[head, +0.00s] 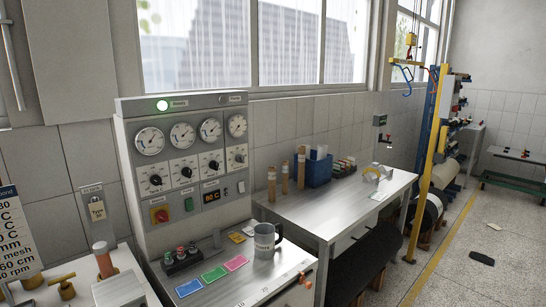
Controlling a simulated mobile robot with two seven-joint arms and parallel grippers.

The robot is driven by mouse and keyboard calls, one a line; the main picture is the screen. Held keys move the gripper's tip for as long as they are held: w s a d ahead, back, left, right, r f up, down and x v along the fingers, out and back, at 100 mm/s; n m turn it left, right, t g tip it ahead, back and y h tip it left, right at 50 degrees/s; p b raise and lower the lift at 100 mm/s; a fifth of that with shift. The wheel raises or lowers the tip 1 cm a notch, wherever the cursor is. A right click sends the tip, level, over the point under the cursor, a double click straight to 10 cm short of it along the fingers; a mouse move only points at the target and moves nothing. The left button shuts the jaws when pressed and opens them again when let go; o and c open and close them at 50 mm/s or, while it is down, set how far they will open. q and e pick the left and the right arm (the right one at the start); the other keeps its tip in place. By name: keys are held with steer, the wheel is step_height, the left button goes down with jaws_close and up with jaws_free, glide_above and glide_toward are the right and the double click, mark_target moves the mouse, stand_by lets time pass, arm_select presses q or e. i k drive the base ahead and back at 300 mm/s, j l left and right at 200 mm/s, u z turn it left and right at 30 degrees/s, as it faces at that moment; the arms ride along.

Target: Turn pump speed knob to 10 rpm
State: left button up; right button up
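A grey control panel (125,115) stands against the wall at centre left. A round dial gauge sits above each, such as the leftmost gauge (149,141). The labels are too small to read, so I cannot tell which knob is pump speed or its setting. Neither gripper is in view.
A grey mug (267,240) and coloured cards (214,274) lie on the console. A cut-off sign (16,235) ends in "rpm". A steel table (330,208) stands right.

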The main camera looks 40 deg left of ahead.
mark_target(240, 158)
steer(key=i, duration=1.7)
steer(key=i+u, duration=0.25)
steer(key=i, duration=0.15)
steer(key=i+l+u, duration=0.2)
steer(key=i, duration=0.15)
steer(key=i+l+u, duration=0.25)
steer(key=i, duration=0.15)
steer(key=j+u, duration=0.1)
steer(key=u, duration=1.7)
